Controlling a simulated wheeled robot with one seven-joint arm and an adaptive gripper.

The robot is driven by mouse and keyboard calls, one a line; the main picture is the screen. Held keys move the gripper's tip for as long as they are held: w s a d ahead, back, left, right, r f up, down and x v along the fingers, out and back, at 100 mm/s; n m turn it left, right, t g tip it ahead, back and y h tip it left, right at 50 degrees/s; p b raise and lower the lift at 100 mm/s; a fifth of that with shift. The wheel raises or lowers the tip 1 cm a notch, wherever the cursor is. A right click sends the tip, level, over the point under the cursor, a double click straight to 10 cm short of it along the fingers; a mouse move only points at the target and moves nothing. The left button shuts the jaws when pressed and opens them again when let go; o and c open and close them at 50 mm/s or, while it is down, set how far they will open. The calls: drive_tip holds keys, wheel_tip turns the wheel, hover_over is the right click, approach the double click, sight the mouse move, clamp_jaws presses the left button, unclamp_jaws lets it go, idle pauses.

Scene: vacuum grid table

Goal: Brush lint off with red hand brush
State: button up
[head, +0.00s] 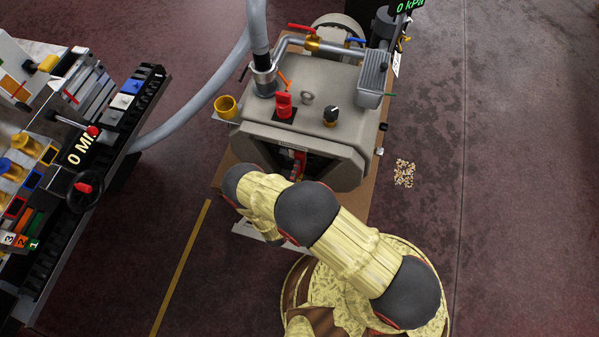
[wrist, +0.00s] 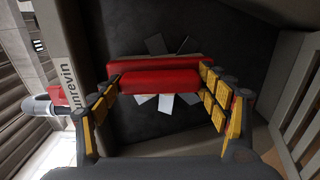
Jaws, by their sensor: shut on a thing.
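The red hand brush (wrist: 158,82) lies crosswise between the yellow-padded fingers of my gripper (wrist: 161,80) in the wrist view. My gripper is shut on it, one finger at each end. Pale flat scraps that look like lint (wrist: 155,44) show on the dark panel (wrist: 115,30) beyond the brush, and others show just below it. Whether the brush touches the panel I cannot tell. In the head view, a bit of red (head: 297,162) shows in the dark opening of the grey vacuum unit (head: 330,90); my arm hides most of my gripper there.
Pale walls frame the dark panel, with a slatted part (wrist: 300,110) at the right. A red knob (head: 284,104) and a black knob (head: 331,115) sit on the unit's top. A control bench (head: 85,150) stands at the left. Scattered crumbs (head: 404,173) lie on open floor at the right.

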drive_tip(key=shift+w+a, duration=0.3)
drive_tip(key=shift+a, duration=0.3)
drive_tip(key=shift+w+a, duration=0.25)
drive_tip(key=shift+a, duration=0.35)
drive_tip(key=shift+c, duration=0.4)
drive_tip(key=shift+s+d+r+p, duration=0.15)
drive_tip(key=shift+s+d+p, duration=0.05)
drive_tip(key=shift+d, duration=0.45)
drive_tip(key=shift+s+d+r+p, duration=0.2)
drive_tip(key=shift+s+d+p, duration=0.05)
drive_tip(key=shift+d, duration=0.4)
drive_tip(key=shift+s+d+r+p, duration=0.15)
drive_tip(key=shift+s+d+p, duration=0.05)
drive_tip(key=shift+d, duration=0.45)
drive_tip(key=shift+s, duration=0.1)
drive_tip(key=w+a+b, duration=0.1)
drive_tip(key=w+a, duration=0.1)
drive_tip(key=a, duration=0.5)
drive_tip(key=shift+w+b, duration=0.35)
drive_tip(key=shift+a, duration=0.1)
